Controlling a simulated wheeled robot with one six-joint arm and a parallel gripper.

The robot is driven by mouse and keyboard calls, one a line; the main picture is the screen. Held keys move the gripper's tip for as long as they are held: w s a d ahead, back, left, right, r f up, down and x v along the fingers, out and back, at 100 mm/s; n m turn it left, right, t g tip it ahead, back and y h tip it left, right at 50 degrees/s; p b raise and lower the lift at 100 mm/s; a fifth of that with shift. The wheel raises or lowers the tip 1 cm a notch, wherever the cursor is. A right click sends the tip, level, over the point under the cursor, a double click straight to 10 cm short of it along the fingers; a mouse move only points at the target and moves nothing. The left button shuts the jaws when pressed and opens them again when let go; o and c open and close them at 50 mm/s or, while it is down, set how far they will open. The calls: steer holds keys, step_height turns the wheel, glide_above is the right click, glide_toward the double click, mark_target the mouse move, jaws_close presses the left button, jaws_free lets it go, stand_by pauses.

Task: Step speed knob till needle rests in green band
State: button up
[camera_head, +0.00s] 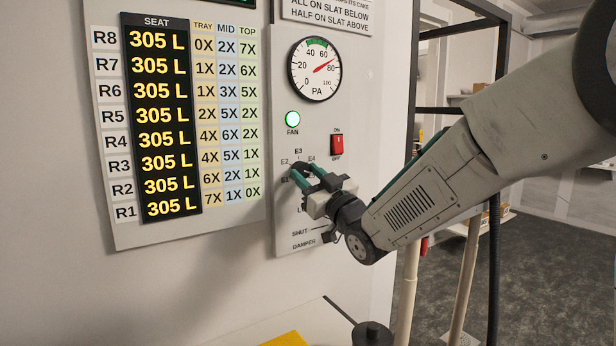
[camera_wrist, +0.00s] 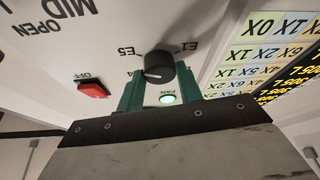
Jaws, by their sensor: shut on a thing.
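The speed knob (camera_head: 297,170) is a dark round knob on the grey panel, ringed by labels including E1 to E4. My gripper (camera_head: 305,178) reaches it from the right, with its green fingers shut around it. In the wrist view, the knob (camera_wrist: 160,66) sits between the tips of my gripper (camera_wrist: 158,88); a pale mark shows on its face, pointing roughly left toward a partly hidden label. The round PA gauge (camera_head: 315,88) is above. Its red needle (camera_head: 325,66) points between 60 and 80, to the right of the green band (camera_head: 317,43) at the top.
A lit green FAN lamp (camera_head: 292,119) and a red ON/OFF switch (camera_head: 337,144) sit between gauge and knob. A damper lever (camera_head: 329,238) is below my gripper. A seat display board (camera_head: 160,115) is at left. A dark round object (camera_head: 371,334) stands on the bench below.

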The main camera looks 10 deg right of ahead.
steer(key=n+g+y, duration=0.1)
steer(key=n, duration=0.1)
steer(key=n+g, duration=0.1)
steer(key=n, duration=0.2)
steer(key=n+y, duration=0.1)
steer(key=n, duration=0.1)
steer(key=shift+d+g+y, duration=0.2)
steer(key=shift+g+y, duration=0.1)
steer(key=shift+g, duration=0.1)
steer(key=n+g, duration=0.1)
steer(key=n, duration=0.2)
steer(key=n+g, duration=0.1)
steer(key=n, duration=0.2)
steer(key=shift+w+r+g+y, duration=0.1)
steer(key=shift+g+y, duration=0.2)
steer(key=shift+g, duration=0.1)
steer(key=shift+n, duration=0.5)
steer(key=o, duration=1)
steer(key=shift+d, duration=0.1)
steer(key=v, duration=0.7)
steer(key=shift+s+d, duration=0.2)
steer(key=shift+s, duration=0.1)
